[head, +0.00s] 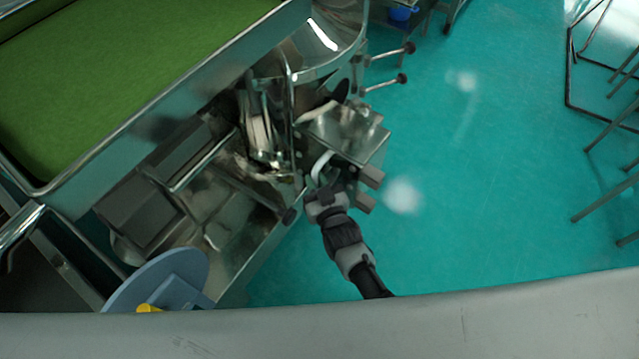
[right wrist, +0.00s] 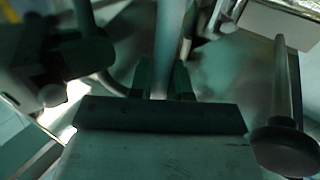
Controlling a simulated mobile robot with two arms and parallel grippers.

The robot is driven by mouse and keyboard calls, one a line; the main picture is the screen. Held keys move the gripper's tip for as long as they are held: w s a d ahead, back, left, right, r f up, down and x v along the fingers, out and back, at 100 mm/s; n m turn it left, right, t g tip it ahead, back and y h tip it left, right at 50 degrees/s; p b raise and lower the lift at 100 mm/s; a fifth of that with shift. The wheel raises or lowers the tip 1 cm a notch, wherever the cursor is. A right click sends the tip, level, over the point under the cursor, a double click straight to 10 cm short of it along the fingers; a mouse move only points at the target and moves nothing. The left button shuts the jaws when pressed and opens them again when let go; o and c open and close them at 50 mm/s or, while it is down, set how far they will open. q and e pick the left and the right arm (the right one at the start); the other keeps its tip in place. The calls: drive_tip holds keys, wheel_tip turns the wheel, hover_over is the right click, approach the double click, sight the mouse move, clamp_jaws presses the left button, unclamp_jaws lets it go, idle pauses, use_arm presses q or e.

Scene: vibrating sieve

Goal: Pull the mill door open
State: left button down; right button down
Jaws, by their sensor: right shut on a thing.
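The steel mill (head: 268,125) stands beside the green-topped machine in the head view. A squarish metal part, which looks like the mill door (head: 350,132), sticks out at its right side, with a pale curved handle (head: 319,164) at its near side. My right gripper (head: 322,188) is at this handle. In the right wrist view its two fingers (right wrist: 162,82) are shut on a pale upright bar (right wrist: 166,45), which looks like the handle. How far the door stands open is hard to tell. My left gripper is not in view.
The big green-topped sieve (head: 130,70) fills the upper left. Two rods with dark knobs (head: 402,79) stick out beyond the door. A blue-grey disc (head: 165,280) is at lower left. The teal floor (head: 480,180) to the right is clear up to metal frames (head: 600,150).

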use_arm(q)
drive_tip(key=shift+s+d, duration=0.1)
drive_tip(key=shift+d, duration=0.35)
use_arm(e)
drive_tip(key=shift+w+d+r, duration=0.1)
drive_tip(key=shift+d+r, duration=0.05)
drive_tip(key=c, duration=1.1)
unclamp_jaws()
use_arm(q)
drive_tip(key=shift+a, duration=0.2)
use_arm(e)
drive_tip(key=shift+s, duration=0.2)
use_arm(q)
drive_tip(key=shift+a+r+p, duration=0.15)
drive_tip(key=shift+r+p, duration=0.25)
use_arm(e)
drive_tip(key=v, duration=1)
drive_tip(key=shift+s, duration=0.2)
